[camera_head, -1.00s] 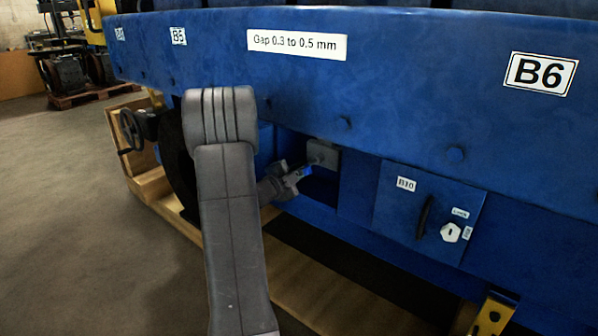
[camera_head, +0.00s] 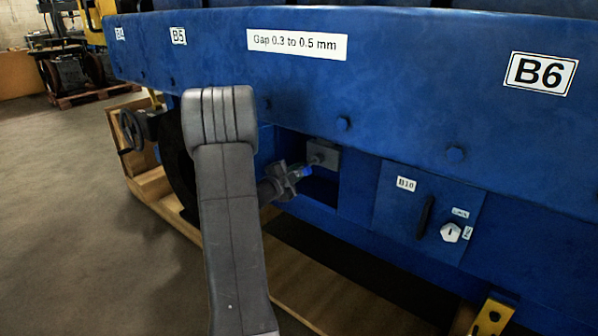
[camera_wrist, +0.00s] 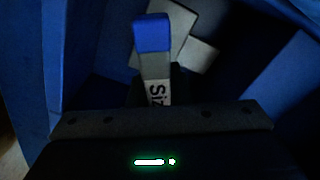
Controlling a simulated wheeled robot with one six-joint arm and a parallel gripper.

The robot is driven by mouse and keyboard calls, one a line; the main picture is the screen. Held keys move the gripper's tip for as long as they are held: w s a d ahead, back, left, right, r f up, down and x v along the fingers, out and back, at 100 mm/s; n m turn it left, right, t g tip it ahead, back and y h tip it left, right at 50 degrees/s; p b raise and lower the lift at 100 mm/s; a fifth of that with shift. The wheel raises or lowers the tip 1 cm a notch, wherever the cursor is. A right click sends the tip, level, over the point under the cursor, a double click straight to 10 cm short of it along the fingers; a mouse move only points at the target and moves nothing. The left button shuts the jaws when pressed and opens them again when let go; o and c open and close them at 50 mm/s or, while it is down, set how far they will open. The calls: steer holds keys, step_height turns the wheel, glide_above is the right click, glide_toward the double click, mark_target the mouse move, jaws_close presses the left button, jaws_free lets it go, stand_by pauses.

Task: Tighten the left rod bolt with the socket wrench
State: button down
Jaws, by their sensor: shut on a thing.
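My gripper (camera_head: 286,178) is at the opening in the blue engine side and is shut on the socket wrench (camera_head: 305,170). The wrench has a blue end, and in the wrist view its grey handle (camera_wrist: 154,65) carries a white label reading "Siz". The wrench reaches towards a grey block (camera_head: 326,155) inside the opening; this block also shows behind the blue end in the wrist view (camera_wrist: 185,18). The left rod bolt itself cannot be made out. I cannot tell whether the socket is seated on it.
The blue engine wall surrounds the opening closely. A closed cover marked B10 (camera_head: 408,226) with a black handle is to its right. A handwheel (camera_head: 131,130) is at the left. A wooden pallet (camera_head: 290,285) runs below. The floor at left is clear.

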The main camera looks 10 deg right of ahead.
steer(key=shift+v, duration=1.65)
steer(key=shift+a+b, duration=0.1)
steer(key=shift+b, duration=0.2)
steer(key=v, duration=0.6)
